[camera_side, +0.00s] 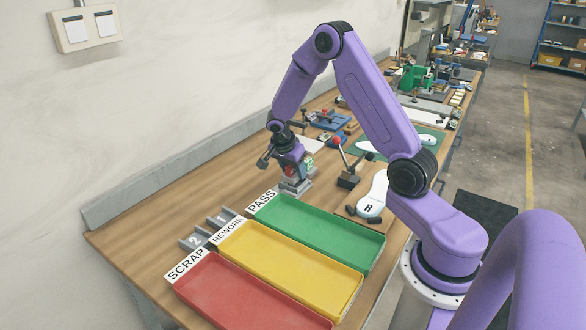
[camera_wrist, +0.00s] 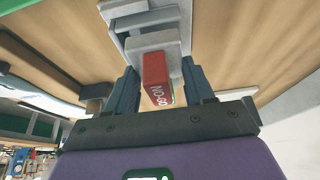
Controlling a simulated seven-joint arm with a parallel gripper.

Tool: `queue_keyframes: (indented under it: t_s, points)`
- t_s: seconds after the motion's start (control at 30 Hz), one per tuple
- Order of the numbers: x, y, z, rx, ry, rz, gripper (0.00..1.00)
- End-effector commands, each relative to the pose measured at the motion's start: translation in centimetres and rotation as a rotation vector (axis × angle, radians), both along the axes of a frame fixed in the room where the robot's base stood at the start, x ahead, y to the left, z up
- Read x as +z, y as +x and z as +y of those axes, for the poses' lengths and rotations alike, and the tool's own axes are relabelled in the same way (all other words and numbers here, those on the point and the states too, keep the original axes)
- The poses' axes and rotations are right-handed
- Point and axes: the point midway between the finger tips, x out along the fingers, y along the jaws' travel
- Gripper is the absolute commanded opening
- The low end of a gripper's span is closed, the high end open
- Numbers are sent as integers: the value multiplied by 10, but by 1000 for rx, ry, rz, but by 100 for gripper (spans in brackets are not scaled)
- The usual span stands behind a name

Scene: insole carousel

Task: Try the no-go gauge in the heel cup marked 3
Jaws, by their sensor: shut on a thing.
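My gripper (camera_side: 291,170) is low over the bench behind the PASS label, pointing down. In the wrist view my gripper (camera_wrist: 159,70) is shut on the red no-go gauge (camera_wrist: 154,72), with its NO-GO lettering facing the camera. The red gauge also shows small in the side view (camera_side: 290,171). A grey stepped block (camera_side: 295,187) lies directly below the gauge; it also shows in the wrist view (camera_wrist: 137,20). I cannot tell whether the gauge touches it. No heel cup marked 3 can be made out in either view.
Green (camera_side: 315,234), yellow (camera_side: 290,268) and red (camera_side: 240,298) trays lie in front, labelled PASS, REWORK and SCRAP. Grey holders marked 1 (camera_side: 222,214) and 2 (camera_side: 193,240) stand behind them. A red-knobbed lever fixture (camera_side: 347,178) and an insole marked R (camera_side: 373,192) are right of my gripper.

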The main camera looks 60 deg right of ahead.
Motion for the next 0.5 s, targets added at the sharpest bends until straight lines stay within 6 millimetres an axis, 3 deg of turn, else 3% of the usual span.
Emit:
queue_keyframes:
  t_s: [0.5]
  points:
    - [-6, 0, 0, 0, 0, 0, 17]
